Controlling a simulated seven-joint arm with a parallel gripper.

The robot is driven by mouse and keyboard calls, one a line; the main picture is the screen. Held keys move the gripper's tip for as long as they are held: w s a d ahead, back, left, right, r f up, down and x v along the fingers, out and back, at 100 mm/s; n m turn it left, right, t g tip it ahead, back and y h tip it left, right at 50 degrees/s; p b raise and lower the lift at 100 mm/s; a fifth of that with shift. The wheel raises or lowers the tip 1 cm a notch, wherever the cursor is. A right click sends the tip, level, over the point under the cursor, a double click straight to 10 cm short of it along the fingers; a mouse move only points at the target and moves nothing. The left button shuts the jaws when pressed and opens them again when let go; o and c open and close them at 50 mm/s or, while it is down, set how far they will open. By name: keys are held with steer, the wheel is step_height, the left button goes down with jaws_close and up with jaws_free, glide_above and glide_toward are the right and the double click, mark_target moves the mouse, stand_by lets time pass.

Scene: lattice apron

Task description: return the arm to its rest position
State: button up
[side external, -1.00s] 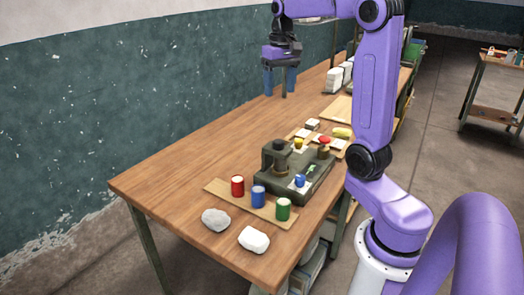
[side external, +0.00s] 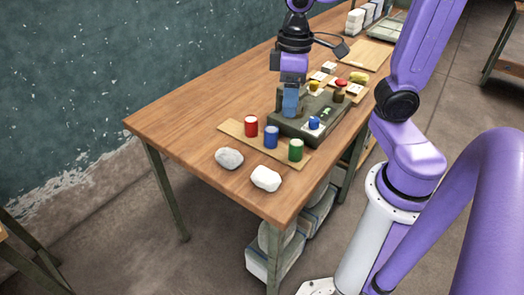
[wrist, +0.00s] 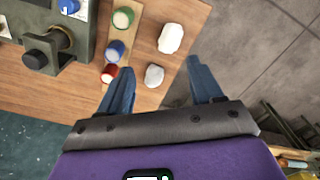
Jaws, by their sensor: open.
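My gripper (side external: 291,108), with blue fingers under a purple and black wrist, hangs over the table (side external: 200,120). In the side view its fingers overlap the dark green fixture (side external: 300,128); the height between them is hard to tell. The wrist view shows the gripper (wrist: 160,75) open, its two fingers wide apart with nothing held. A grey stone (wrist: 154,75) shows between and beyond the fingers, lying on the table. My purple arm runs up out of the side view.
Red (side external: 251,126), blue (side external: 271,137) and green (side external: 295,150) cans stand on a wooden strip. A grey stone (side external: 229,159) and a white stone (side external: 266,178) lie near the front corner. Left tabletop is clear. A board (side external: 366,54) and stacked white blocks (side external: 355,20) are farther back.

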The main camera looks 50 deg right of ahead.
steer(key=s+a+f+n, duration=0.1)
steer(key=s+f+n, duration=0.1)
steer(key=s, duration=0.4)
steer(key=s+a+f+n, duration=0.1)
steer(key=s+f+n, duration=0.1)
steer(key=s+n, duration=0.2)
steer(key=shift+s+f, duration=0.3)
steer(key=shift+s, duration=0.65)
steer(key=shift+o, duration=0.3)
